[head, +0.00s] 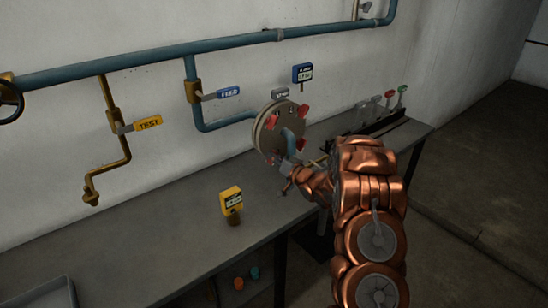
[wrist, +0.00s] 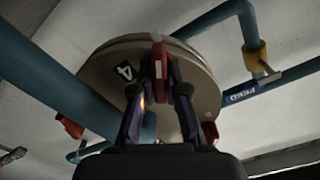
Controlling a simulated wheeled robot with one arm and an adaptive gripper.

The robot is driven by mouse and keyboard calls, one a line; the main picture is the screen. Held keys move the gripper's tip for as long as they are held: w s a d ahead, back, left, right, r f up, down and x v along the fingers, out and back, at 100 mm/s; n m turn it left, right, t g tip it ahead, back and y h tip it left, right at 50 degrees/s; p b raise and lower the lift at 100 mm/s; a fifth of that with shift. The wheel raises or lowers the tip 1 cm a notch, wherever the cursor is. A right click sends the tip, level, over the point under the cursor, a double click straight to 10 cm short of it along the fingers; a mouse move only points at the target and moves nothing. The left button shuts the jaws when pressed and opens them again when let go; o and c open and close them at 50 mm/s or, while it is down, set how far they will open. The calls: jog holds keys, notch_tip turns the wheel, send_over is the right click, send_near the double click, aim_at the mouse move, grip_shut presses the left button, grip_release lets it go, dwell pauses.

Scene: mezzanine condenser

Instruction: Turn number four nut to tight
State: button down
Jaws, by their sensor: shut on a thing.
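The round condenser flange (head: 265,139) stands at the end of a blue pipe above the bench, with several red nuts around its rim. In the wrist view the flange face (wrist: 185,55) fills the upper middle, with a black "4" label (wrist: 124,71). Right beside that label is the red number four nut (wrist: 158,62), with a white mark on it. My gripper (wrist: 159,88) has its two dark fingers on either side of this nut and is shut on it. In the head view my copper arm reaches the flange from the lower right, and the gripped nut is hard to make out.
Other red nuts (wrist: 70,125) and (wrist: 210,132) sit on the flange. A thick blue pipe (wrist: 65,85) passes close on the left. A yellow device (head: 231,199) stands on the grey bench (head: 170,245), whose front left is mostly clear. A yellow TEST valve (head: 147,123) hangs at left.

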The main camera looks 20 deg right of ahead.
jog(key=c, duration=1.2)
grip_release()
jog(key=shift+s, duration=0.1)
jog(key=v, duration=1.1)
jog(key=shift+s+d, duration=0.1)
jog(key=shift+s, duration=0.3)
jog(key=shift+w, duration=0.1)
